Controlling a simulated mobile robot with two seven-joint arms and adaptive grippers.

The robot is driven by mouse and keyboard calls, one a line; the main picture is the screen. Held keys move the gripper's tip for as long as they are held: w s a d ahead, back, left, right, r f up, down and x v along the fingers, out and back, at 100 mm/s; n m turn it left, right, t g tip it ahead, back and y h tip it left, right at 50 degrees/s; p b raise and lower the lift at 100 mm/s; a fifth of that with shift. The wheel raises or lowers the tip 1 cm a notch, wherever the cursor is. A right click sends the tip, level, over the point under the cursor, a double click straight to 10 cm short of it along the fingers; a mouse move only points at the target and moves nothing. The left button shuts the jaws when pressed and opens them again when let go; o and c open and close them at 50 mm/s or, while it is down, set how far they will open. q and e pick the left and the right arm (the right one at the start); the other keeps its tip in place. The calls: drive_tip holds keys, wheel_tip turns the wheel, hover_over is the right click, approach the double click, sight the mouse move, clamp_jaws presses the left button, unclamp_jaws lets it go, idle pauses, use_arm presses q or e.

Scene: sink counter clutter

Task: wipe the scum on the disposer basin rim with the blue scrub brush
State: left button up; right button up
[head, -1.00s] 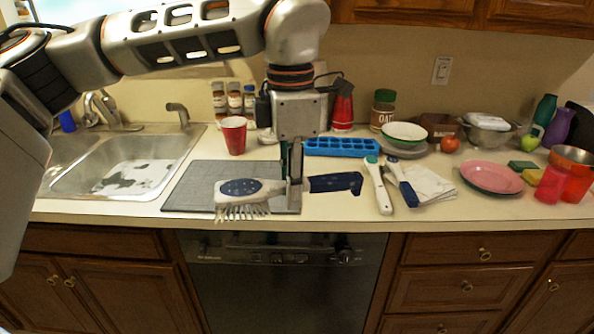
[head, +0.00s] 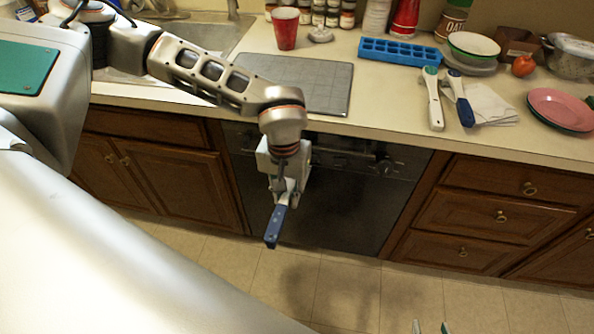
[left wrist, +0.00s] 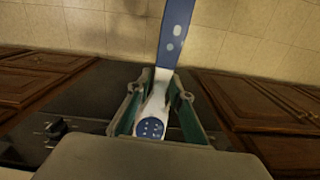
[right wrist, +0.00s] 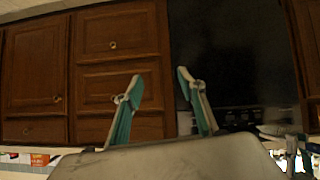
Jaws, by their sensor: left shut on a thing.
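The blue scrub brush (head: 275,226), with a blue handle and white neck, is held by my left gripper (head: 284,192). The gripper is shut on it in front of the dishwasher, below counter height, with the handle pointing down. In the left wrist view the handle (left wrist: 174,38) extends away from the fingers, and the white part with a blue dotted oval lies between them; the bristles are hidden. The sink (head: 205,32) is at upper left, partly behind my left arm; scum on its rim cannot be made out. My right gripper (right wrist: 161,86) is open and empty, facing drawers and the dishwasher.
A pink plate (head: 560,108) is at right. The counter's front edge (head: 400,135) lies above my left gripper. The floor is clear.

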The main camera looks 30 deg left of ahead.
sight(283, 203)
use_arm(q)
drive_tip(key=f, duration=0.1)
drive_tip(key=f+m, duration=0.2)
drive_tip(key=shift+s+a, duration=0.3)
drive_tip(key=shift+a, duration=0.1)
drive_tip(key=shift+f+m, duration=0.3)
drive_tip(key=shift+s+d, duration=0.1)
drive_tip(key=shift+d, duration=0.15)
